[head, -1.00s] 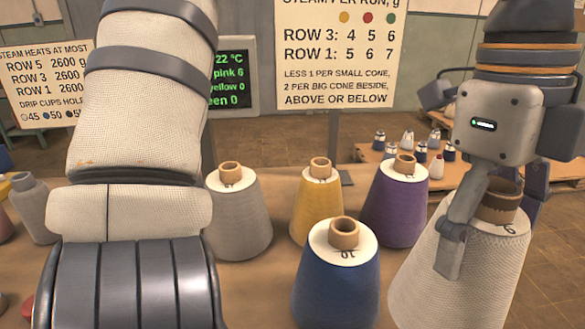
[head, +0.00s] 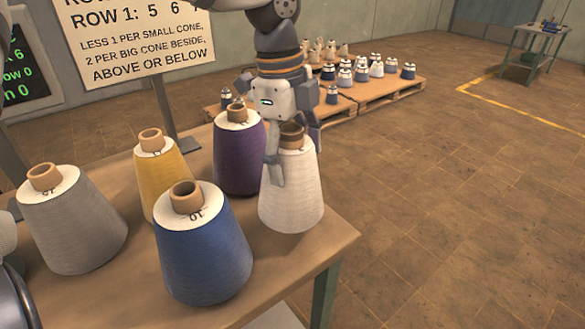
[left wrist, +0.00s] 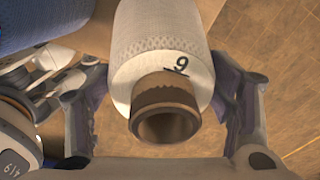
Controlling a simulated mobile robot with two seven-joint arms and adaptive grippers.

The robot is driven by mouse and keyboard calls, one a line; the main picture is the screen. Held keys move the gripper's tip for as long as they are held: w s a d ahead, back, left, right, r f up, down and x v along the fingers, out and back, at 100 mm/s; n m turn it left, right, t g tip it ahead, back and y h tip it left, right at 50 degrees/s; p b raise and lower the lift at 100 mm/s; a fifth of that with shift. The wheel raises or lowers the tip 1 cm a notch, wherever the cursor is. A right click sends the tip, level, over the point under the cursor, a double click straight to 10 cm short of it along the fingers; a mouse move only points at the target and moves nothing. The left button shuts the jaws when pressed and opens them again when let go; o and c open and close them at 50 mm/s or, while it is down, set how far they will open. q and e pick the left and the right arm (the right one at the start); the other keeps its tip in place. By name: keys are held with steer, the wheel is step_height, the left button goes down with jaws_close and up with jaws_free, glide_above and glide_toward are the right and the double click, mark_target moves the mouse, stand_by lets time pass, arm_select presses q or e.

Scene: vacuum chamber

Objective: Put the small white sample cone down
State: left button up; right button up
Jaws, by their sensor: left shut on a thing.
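The white cone (head: 293,200) has a bare brown tube at its top and is about as big as the cones beside it. My left gripper (head: 296,156) comes down from above and is shut on it, one finger on each side of its upper part. The cone is upright near the table's right end; I cannot tell whether its base touches the top. In the left wrist view the cone (left wrist: 160,45) lies between the fingers (left wrist: 160,95), its white top ring marked with a digit, 6 or 9. My right gripper is not in view.
On the table (head: 310,250) stand a blue cone (head: 203,245), a purple cone (head: 238,155), a yellow cone (head: 160,180) and a grey cone (head: 72,225). A sign (head: 135,40) stands behind. Pallets (head: 380,100) with several small cones lie beyond. The floor at right is open.

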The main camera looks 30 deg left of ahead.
arm_select(q)
steer(key=shift+f, duration=1.35)
steer(key=shift+s, duration=0.1)
steer(key=o, duration=1.6)
steer(key=shift+f, duration=0.15)
steer(key=shift+o, duration=0.2)
step_height(320, 180, up, 12)
steer(key=a, duration=0.1)
steer(key=shift+s, duration=0.2)
steer(key=shift+a, duration=0.1)
